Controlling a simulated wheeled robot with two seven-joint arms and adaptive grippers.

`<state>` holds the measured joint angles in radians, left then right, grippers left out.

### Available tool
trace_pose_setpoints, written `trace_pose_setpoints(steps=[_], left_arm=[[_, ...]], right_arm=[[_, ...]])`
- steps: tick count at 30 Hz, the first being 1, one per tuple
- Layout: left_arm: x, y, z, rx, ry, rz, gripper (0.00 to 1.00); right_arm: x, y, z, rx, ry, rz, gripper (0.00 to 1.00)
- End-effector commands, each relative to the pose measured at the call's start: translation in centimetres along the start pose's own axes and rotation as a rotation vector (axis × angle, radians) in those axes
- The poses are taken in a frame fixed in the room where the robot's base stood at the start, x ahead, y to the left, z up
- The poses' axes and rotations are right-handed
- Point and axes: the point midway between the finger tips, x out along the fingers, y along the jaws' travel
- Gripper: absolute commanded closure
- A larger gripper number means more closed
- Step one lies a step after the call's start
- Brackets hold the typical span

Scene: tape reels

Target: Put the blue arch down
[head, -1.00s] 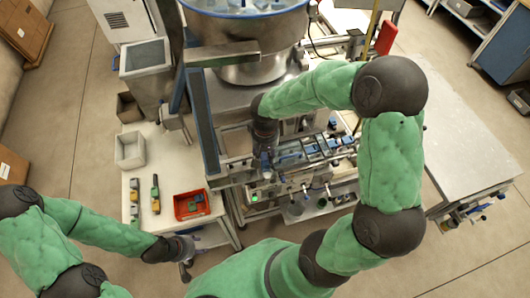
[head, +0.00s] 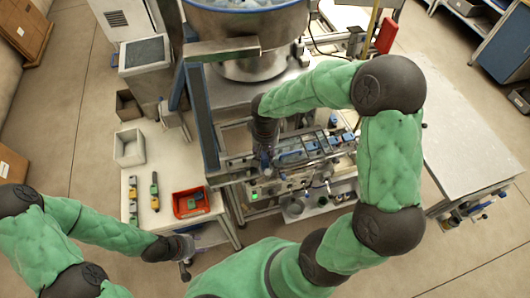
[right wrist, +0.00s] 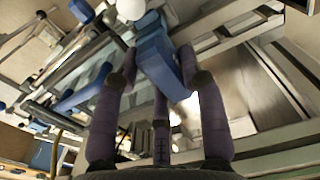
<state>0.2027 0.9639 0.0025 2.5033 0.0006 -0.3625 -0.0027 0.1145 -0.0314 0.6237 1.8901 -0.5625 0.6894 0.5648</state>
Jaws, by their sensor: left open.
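The blue arch (right wrist: 158,62) shows in the right wrist view as a blue block between my right gripper's fingers. My right gripper (right wrist: 160,56) has its fingertips close against both sides of the block and looks shut on it. In the head view, my right gripper (head: 265,155) points down over the left part of the machine's rail assembly, and a little blue shows at its tips. Whether the arch touches the surface below is hidden. My left gripper (head: 187,262) is open and empty, low at the left, near the front of the white table.
The white table (head: 165,168) carries a red tray (head: 178,211), a pale bin (head: 129,147) and small yellow-and-dark tools (head: 154,191). A steel bowl (head: 247,30) stands behind the rails. Blue blocks (head: 334,141) sit on the rails right of the gripper. A grey table (head: 455,140) at the right is clear.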

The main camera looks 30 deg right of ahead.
Motion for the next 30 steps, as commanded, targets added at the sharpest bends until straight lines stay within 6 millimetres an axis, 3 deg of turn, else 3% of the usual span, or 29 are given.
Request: trace_pose_setpoints(steps=[2,17,23,30], left_arm=[[0.1,0.0,0.0,0.000,0.000,0.000,0.54],[-0.2,0.1,0.0,0.000,0.000,0.000,0.54],[-1.6,0.6,0.1,0.000,0.000,0.000,0.54],[-0.6,0.2,0.0,0.000,0.000,0.000,0.54]], right_arm=[[0.6,-0.1,0.5,-0.002,-0.015,0.000,0.37],[0.3,-0.1,0.6,-0.002,-0.015,0.001,0.37],[-1.5,0.0,0.3,-0.001,-0.008,0.001,0.37],[-6.4,-0.1,0.2,0.000,-0.004,-0.001,0.37]])
